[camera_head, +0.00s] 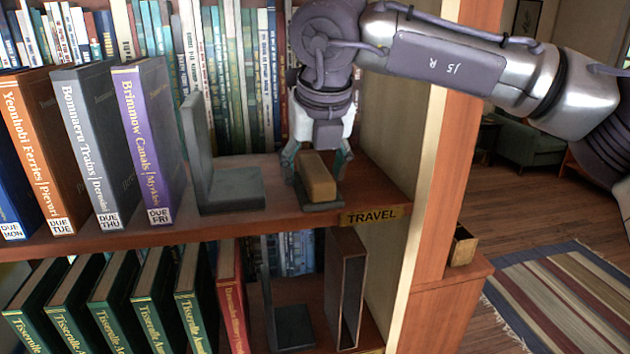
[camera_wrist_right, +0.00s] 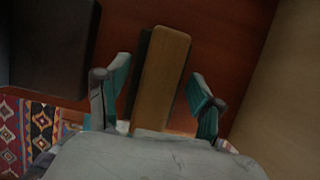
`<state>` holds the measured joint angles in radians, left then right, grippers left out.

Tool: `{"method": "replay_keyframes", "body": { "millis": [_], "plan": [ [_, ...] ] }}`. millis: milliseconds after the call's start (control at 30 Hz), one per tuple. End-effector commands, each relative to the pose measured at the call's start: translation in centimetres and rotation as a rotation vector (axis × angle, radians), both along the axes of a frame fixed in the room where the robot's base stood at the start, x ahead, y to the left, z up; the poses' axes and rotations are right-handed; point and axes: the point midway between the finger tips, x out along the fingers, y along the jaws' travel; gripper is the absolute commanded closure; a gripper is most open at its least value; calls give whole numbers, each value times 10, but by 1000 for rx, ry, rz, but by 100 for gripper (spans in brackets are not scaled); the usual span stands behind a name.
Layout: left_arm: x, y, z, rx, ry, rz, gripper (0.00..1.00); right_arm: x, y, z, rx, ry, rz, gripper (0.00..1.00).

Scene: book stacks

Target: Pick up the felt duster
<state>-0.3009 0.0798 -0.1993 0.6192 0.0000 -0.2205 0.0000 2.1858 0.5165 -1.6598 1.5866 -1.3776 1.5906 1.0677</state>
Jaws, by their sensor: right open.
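The felt duster (camera_head: 318,182) has a tan wooden back over a dark grey felt base and sits at the right end of the upper shelf, just behind the TRAVEL label. My right gripper (camera_head: 316,178) reaches down over it with its fingers apart, one on each side. In the right wrist view the duster (camera_wrist_right: 162,75) lies between the two teal-padded fingertips (camera_wrist_right: 157,92), with a visible gap on both sides. It appears to rest on the shelf. My left gripper is not in view.
A grey metal bookend (camera_head: 232,188) stands left of the duster, beside the upright Brimmow Canals book (camera_head: 150,140). The shelf's side wall (camera_head: 395,130) is close on the right. Tall books line the back. The lower shelf holds green books (camera_head: 115,300) and an open box (camera_head: 346,285).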

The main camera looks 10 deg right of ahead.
Motion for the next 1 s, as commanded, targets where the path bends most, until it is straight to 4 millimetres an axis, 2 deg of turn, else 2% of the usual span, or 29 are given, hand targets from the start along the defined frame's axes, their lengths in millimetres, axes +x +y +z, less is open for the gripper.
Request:
{"method": "replay_keyframes", "body": {
  "millis": [800, 1000],
  "plan": [
    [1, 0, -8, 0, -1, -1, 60, 0, 0, -4, 0, 0, 0, 33],
    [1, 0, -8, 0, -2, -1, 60, 0, 0, -4, 0, 0, 0, 67]
  ]
}}
